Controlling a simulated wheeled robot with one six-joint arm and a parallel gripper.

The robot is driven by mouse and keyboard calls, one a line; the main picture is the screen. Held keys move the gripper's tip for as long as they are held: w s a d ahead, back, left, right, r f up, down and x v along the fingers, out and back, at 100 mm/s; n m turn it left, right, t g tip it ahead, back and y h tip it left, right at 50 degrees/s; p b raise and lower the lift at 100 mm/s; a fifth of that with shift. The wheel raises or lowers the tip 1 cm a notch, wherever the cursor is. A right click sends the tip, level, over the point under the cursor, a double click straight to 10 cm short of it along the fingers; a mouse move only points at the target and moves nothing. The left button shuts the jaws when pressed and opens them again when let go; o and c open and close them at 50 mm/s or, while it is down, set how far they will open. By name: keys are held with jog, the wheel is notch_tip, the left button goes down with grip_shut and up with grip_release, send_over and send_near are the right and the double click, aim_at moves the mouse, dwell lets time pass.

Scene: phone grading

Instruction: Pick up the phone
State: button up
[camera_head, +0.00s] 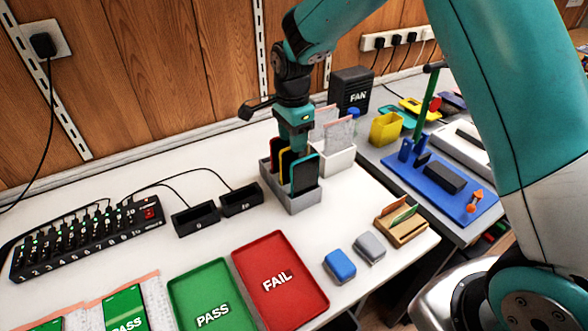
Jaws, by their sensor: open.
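Several phones stand upright in a grey slotted holder (292,201) on the white table. The front phone (305,175) has a teal edge and a dark face, and a phone with a yellow edge (285,161) stands behind it. My gripper (296,148) points down right over the holder, at the tops of the phones. Its fingers are open, but the fingertips are partly hidden among the phones. I cannot tell whether they touch a phone.
A white box (338,161) with bubble-wrap sleeves stands close right of the holder. Two black docks (195,219) are to the left. A green PASS tray (211,300) and red FAIL tray (280,281) lie in front. Blue (340,265) and grey blocks sit at right.

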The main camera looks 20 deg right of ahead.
aim_at(294, 155)
notch_tip(294, 155, down, 5)
jog(key=shift+s+f+p, duration=0.1)
jog(key=shift+f+p, duration=0.05)
jog(key=shift+p, duration=0.25)
grip_shut()
